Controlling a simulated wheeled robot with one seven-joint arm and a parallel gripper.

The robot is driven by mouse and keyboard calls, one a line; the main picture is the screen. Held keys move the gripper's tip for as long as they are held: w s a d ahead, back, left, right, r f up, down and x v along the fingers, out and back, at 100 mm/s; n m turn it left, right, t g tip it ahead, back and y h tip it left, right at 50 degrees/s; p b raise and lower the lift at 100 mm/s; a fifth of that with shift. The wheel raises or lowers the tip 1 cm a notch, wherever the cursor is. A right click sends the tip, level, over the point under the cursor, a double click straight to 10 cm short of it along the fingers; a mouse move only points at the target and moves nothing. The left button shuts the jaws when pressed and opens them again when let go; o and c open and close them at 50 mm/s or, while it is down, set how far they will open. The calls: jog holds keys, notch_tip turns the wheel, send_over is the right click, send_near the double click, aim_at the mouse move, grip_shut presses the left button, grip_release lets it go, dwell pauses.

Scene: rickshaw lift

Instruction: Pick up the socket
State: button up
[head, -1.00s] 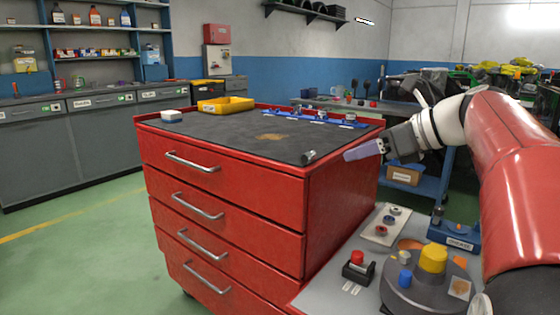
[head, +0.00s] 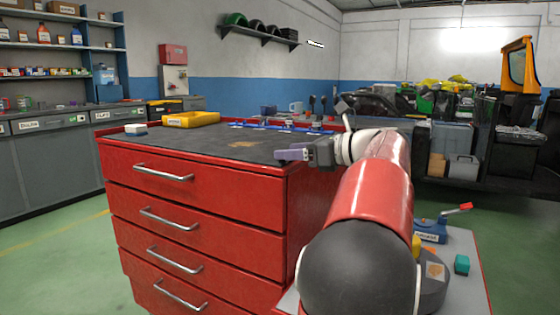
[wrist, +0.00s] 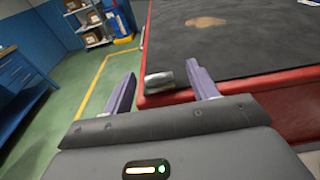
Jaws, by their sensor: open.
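The socket (wrist: 159,80), a small grey metal cylinder, lies on its side at the corner of the dark top of the red tool chest (head: 200,210). My gripper (head: 291,155) is open and empty at the chest's near right corner. In the head view I cannot make out the socket; my gripper covers that corner. I cannot tell whether a finger touches the socket.
The middle of the top is clear apart from a brown stain. Green floor (wrist: 70,155) is open beside the chest.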

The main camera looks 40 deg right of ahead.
jog(key=x, duration=0.4)
jog(key=shift+s+a+f, duration=0.1)
jog(key=shift+a+f, duration=0.05)
jog(key=shift+f, duration=0.05)
jog(key=c, duration=1.1)
